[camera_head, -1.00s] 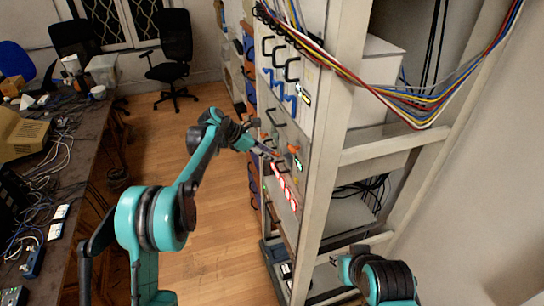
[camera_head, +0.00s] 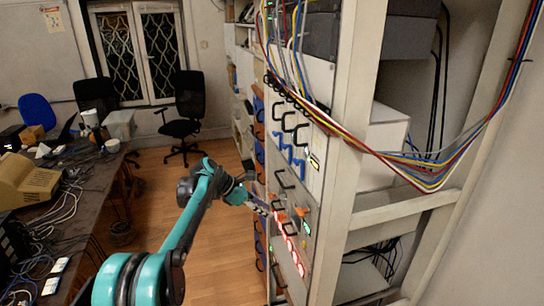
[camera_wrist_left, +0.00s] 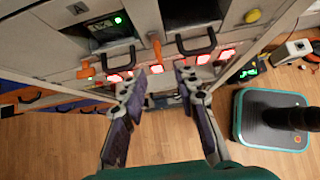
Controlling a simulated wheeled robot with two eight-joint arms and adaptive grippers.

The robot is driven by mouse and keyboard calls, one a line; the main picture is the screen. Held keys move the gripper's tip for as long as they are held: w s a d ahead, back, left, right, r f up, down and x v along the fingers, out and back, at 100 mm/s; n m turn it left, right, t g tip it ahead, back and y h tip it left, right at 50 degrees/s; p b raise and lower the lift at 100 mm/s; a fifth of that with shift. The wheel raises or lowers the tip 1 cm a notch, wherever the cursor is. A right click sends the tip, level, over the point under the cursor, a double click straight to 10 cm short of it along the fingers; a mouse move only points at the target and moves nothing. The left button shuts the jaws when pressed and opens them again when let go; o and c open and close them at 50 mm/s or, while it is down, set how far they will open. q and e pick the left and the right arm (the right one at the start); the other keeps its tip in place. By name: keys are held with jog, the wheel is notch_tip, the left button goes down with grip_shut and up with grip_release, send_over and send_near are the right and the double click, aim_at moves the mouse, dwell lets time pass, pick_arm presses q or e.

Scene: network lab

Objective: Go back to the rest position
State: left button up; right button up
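My left gripper (camera_head: 262,207) is close in front of the rack's lower panel in the head view. In the left wrist view its two fingers (camera_wrist_left: 158,88) are spread apart with nothing between them. They point at a panel edge with a row of red lights (camera_wrist_left: 116,77), black handles (camera_wrist_left: 197,46) and an orange lever (camera_wrist_left: 156,50). The red lights also show in the head view (camera_head: 291,229). I cannot tell whether a fingertip touches the panel. My right gripper is in neither view.
The tall rack (camera_head: 345,150) stands on the right, with a bundle of coloured cables (camera_head: 365,158) hanging across its front. A cluttered desk (camera_head: 95,200) is on the left. Wooden floor (camera_head: 220,260) lies free between them. Office chairs (camera_head: 188,115) stand at the back.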

pick_arm(q)
jog(key=s+a+f+m+t+y+b, duration=0.1)
jog(key=s+a+m+y+b, duration=0.1)
jog(key=s+m, duration=0.35)
jog(key=s+a+f+m+y+b, duration=0.1)
jog(key=s+a+m+b, duration=0.15)
jog(key=s, duration=0.55)
jog(key=s+a+f+m+t+y+b, duration=0.1)
jog(key=s+a+m+y+b, duration=0.15)
jog(key=s, duration=0.45)
jog(key=s+a+f+m+t+y+b, duration=0.1)
jog(key=s+a+f+m+b, duration=0.1)
jog(key=s+f+m, duration=0.3)
jog(key=s+a+f+m+t+y+b, duration=0.1)
jog(key=s+f+m, duration=0.5)
jog(key=s, duration=0.6)
jog(key=a+f+y+b, duration=0.1)
jog(key=a+f+b, duration=0.1)
jog(key=a, duration=0.1)
jog(key=shift+s+f, duration=0.35)
jog(key=shift+s, duration=0.05)
